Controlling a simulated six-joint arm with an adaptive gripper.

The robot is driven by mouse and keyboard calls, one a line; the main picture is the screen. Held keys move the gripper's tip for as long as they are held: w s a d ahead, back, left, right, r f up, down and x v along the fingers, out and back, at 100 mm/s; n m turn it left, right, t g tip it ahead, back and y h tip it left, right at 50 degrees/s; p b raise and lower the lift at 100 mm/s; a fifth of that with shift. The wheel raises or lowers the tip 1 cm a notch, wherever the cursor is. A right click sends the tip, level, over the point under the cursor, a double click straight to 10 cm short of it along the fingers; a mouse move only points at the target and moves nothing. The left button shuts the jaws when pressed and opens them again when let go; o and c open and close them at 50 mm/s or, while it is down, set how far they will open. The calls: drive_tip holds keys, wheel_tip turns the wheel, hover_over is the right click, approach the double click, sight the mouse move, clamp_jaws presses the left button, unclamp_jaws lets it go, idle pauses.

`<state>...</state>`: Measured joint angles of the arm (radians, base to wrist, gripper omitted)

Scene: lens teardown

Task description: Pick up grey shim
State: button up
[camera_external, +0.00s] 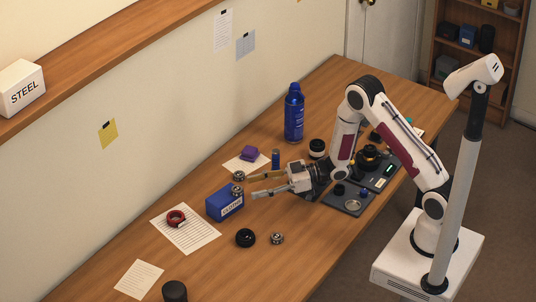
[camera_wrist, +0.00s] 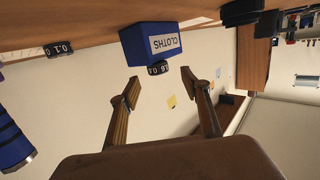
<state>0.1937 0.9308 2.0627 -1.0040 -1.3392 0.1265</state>
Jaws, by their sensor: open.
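A small dark grey ring marked about 0.6 sits on top of the blue CLOTHS box (camera_external: 225,205); this ring (camera_wrist: 158,69) shows between my fingertips in the wrist view, which is upside down, and at the box's right end (camera_external: 237,191) in the external view. Another small ring marked 0.1 (camera_wrist: 58,49) is behind the box, towards the wall (camera_external: 238,176). A third silvery ring (camera_external: 277,238) lies on the table in front. Which one is the grey shim I cannot tell. My gripper (camera_external: 249,187) is open and empty, close to the box, its fingers on either side of the first ring's line.
A black ring (camera_external: 245,238) lies in front of the box. A red ring (camera_external: 176,217) rests on paper at left.

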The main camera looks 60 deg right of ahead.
sight(242, 188)
idle(0.3)
drive_tip(key=shift+r+x, duration=0.15)
drive_tip(key=shift+x, duration=1.15)
drive_tip(key=shift+r+x, duration=0.15)
drive_tip(key=shift+x, duration=1.2)
drive_tip(key=shift+w+d, duration=0.1)
drive_tip(key=shift+w, duration=0.05)
drive_tip(key=c, duration=1.3)
drive_tip(key=shift+r, duration=0.1)
drive_tip(key=shift+c, duration=0.2)
drive_tip(key=shift+r, duration=4.9)
